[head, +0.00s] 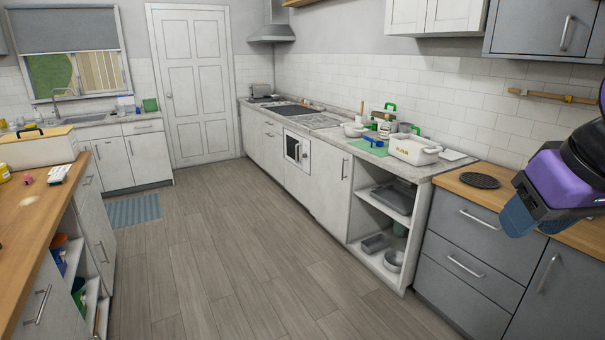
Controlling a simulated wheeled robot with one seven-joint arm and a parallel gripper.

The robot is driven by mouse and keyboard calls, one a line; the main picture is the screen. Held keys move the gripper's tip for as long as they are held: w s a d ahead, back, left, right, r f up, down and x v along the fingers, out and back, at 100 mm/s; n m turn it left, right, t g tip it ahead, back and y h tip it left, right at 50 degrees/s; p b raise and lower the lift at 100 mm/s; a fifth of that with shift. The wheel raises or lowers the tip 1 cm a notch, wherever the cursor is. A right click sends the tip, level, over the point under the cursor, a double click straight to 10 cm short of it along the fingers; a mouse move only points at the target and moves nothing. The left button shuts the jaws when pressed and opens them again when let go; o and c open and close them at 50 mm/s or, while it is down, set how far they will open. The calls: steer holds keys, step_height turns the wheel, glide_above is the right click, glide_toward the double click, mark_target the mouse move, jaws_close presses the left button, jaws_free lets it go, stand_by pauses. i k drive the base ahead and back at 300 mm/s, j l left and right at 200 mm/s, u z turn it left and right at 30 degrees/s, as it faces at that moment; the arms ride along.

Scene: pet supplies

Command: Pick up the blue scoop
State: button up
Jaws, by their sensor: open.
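I cannot pick out the blue scoop for certain in the head view. A small blue item (73,256) shows in the open shelf of the left counter, but it is too small to tell what it is. My gripper (522,214), with dark blue fingers below a purple and black body, is at the right edge above the wooden counter. It is open, and no held object shows. Part of my arm is cut off by the frame.
A wooden counter (40,225) stands at the left, with a lidded box (38,150) and small items. The right counter holds a white labelled bin (414,150), a green mat (368,148) and several containers. A dark round mat (480,181) lies near my gripper. The floor between is clear.

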mark_target(380, 144)
steer(key=i, duration=1.9)
steer(key=i+j, duration=0.1)
steer(key=i, duration=1.85)
steer(key=i+z, duration=0.45)
